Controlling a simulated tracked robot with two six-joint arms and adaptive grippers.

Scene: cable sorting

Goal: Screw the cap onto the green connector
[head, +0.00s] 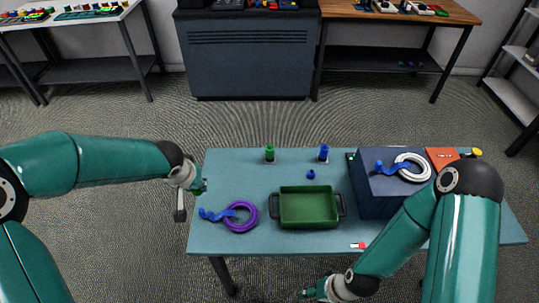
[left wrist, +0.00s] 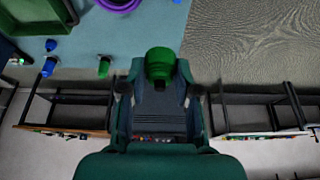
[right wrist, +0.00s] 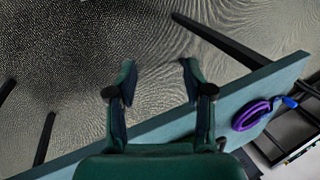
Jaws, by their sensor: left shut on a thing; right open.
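The green connector (head: 269,154) stands upright near the back edge of the table, and it also shows in the left wrist view (left wrist: 104,67). My left gripper (head: 201,186) is at the table's left edge, left of the connector and apart from it. In the left wrist view it is shut on a green cap (left wrist: 160,62), which sits between the fingertips. My right gripper (head: 313,292) is in front of the table's front edge, and the right wrist view shows it open and empty (right wrist: 158,75).
A blue connector (head: 323,154) stands right of the green one, with a blue cap (head: 311,174) before it. A purple cable (head: 240,228), a green tray (head: 309,227) and a dark blue box (head: 374,203) with a white cable (head: 412,157) occupy the table. The back left is clear.

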